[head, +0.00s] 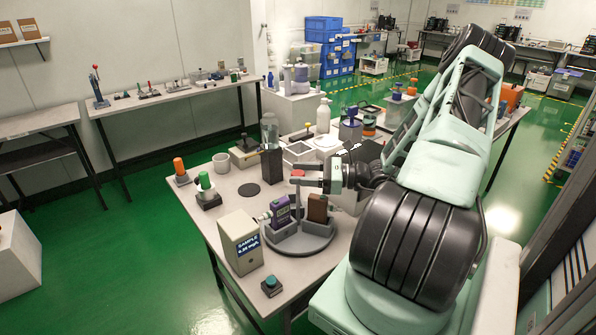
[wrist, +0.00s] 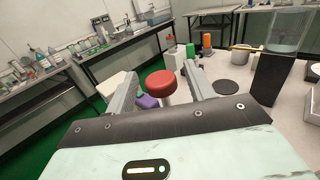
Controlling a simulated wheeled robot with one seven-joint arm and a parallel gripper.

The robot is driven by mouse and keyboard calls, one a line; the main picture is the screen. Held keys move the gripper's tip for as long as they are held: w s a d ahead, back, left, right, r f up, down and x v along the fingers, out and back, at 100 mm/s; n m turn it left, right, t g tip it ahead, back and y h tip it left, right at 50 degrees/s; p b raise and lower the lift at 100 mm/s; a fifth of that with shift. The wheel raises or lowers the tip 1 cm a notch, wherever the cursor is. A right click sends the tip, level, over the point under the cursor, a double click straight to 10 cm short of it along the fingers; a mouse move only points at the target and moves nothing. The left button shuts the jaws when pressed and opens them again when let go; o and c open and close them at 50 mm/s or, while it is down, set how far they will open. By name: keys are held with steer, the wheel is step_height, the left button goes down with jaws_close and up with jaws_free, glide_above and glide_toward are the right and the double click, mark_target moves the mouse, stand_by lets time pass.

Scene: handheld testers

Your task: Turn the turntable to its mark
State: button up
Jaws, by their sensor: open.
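The grey round turntable (head: 322,246) stands on the near table, carrying a purple box (head: 280,212) and a brown block (head: 317,208). A red round knob (wrist: 161,83) on a pale stem shows between my fingers in the wrist view. It also shows in the head view (head: 298,173), above the turntable; its foot is hidden. My gripper (head: 298,177) is open, with one finger on each side of the knob. The wrist view shows a gap on both sides. The purple box (wrist: 147,102) is partly visible below. I cannot make out the turntable's mark.
A beige sample meter (head: 239,242) stands left of the turntable, with a teal-button box (head: 271,286) in front. A black disc (head: 249,189) lies flat on the table.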

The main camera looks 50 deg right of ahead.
steer(key=shift+w+a, duration=0.3)
steer(key=shift+w, duration=0.2)
jaws_close()
